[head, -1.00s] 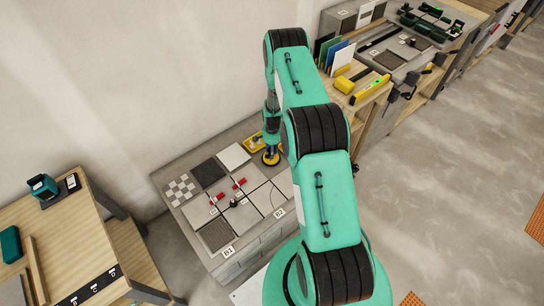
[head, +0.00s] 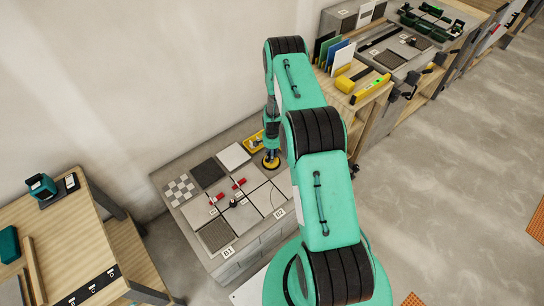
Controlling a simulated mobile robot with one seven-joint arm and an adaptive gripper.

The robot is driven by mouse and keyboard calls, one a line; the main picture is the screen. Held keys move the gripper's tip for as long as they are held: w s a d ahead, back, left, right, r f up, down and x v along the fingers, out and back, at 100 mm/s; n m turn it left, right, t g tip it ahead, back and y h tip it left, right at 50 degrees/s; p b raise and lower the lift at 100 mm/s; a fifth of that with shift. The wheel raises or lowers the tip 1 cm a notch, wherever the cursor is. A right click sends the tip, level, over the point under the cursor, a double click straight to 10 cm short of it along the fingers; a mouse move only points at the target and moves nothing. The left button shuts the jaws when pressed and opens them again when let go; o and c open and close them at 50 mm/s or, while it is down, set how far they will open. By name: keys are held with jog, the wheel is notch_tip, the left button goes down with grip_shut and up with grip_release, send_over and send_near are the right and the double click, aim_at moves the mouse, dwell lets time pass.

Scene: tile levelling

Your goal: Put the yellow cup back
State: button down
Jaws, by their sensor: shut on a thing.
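The yellow cup (head: 271,164) is a round yellow disc-shaped thing at the end of my arm, over the back right of the tiled bench. My gripper (head: 271,153) is right above it, small and dark in this view, and is shut on it. The fingers themselves are too small to make out. A yellow tray (head: 254,142) with small things in it lies just behind and left of the cup. I cannot tell whether the cup touches the surface beneath it.
The tiled bench (head: 193,258) carries grey, dark and checkered tiles (head: 180,190), with red clips (head: 239,184) between some. A wooden table (head: 60,240) stands at the left. A shelf bench with a yellow level (head: 371,89) stands at the back right. My arm hides the bench's right part.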

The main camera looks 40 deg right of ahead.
jog(key=c, duration=1.4)
grip_release()
jog(key=shift+c, duration=0.2)
jog(key=shift+r, duration=0.2)
notch_tip(320, 180, up, 12)
jog(key=shift+f+p, duration=0.1)
jog(key=shift+p, duration=1.05)
